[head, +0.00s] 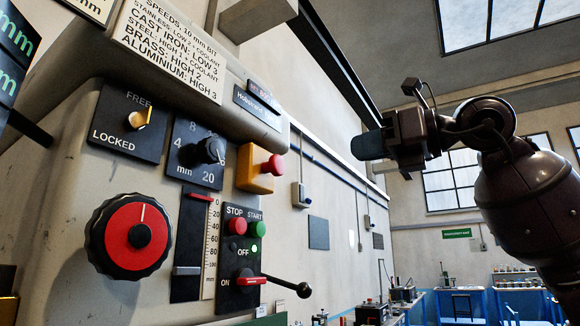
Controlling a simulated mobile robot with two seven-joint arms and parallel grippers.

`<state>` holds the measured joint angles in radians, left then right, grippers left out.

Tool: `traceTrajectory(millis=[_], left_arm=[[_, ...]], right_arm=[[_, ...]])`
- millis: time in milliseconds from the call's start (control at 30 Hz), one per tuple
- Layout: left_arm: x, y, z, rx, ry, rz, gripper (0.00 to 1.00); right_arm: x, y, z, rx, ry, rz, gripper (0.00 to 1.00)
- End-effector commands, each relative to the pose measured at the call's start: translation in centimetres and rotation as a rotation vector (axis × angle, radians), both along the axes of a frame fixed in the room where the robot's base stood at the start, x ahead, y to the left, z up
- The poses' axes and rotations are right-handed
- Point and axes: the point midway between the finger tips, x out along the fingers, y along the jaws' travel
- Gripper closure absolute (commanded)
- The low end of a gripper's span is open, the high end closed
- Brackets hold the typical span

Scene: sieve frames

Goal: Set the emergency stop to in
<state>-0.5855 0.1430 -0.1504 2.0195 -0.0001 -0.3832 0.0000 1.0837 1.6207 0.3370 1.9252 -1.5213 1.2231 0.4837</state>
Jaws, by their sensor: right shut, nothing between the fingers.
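The emergency stop is a red mushroom button (273,165) on a yellow box (251,168) on the grey machine's front. The red head stands out to the right of the box face, with a short gap behind it. My right gripper (362,146) is shut and empty. It is in the air to the right of the button, at about the same height in the picture, and clear of it. Its tips point left, toward the machine. My left gripper is not in view.
Near the button are a black selector knob (207,150), a red stop button (237,227), a green start button (257,229) and a red on/off lever (252,281). A large red dial (131,236) is at lower left. A black-knobbed handle (303,290) sticks out below. The space between gripper and button looks free.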

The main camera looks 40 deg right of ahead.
Motion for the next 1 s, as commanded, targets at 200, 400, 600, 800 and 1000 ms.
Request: traceTrajectory(millis=[200,400,600,800,1000], left_arm=[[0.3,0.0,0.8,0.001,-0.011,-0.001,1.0],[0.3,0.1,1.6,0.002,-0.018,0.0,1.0],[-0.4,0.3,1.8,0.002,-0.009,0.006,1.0],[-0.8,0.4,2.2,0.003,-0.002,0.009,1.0],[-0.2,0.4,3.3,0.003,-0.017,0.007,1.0]], right_arm=[[0.6,0.3,0.5,-0.004,-0.008,-0.012,1.0],[2.9,1.3,0.6,-0.003,-0.009,-0.009,1.0],[5.7,2.5,0.6,-0.002,-0.008,-0.007,1.0],[8.9,3.9,0.5,-0.003,-0.008,-0.007,1.0],[11.4,4.8,0.4,-0.003,-0.006,-0.009,1.0]])
